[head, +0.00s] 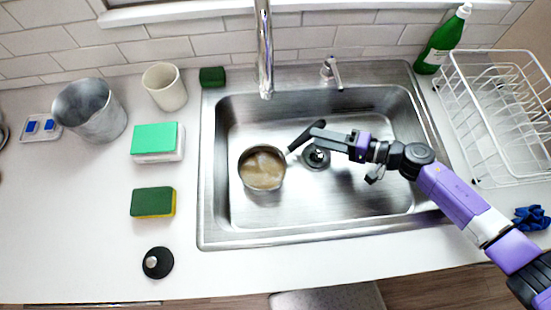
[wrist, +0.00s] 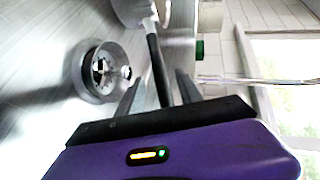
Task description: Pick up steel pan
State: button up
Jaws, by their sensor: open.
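The steel pan (head: 262,168) sits in the left part of the sink basin (head: 350,195), with brownish stuff inside. Its black handle (head: 304,138) points up and right toward the drain. My gripper (head: 325,135) is over the basin at the handle's far end. In the wrist view, part of the pan (wrist: 132,10) shows at the top. The handle (wrist: 157,62) runs down between the two open fingers of my gripper (wrist: 160,80). Whether the fingers touch the handle cannot be told.
The drain (head: 316,155) lies just under my gripper. The faucet (head: 265,50) hangs over the basin's back edge. A white dish rack (head: 490,110) and green bottle (head: 443,40) stand at right. Sponges (head: 153,202), a beige cup (head: 164,87) and a metal bin (head: 92,108) stand at left.

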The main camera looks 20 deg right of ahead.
aim_at(308, 133)
jog(key=x, duration=0.4)
jog(key=shift+w+a, duration=0.2)
grip_shut()
dwell(1.2)
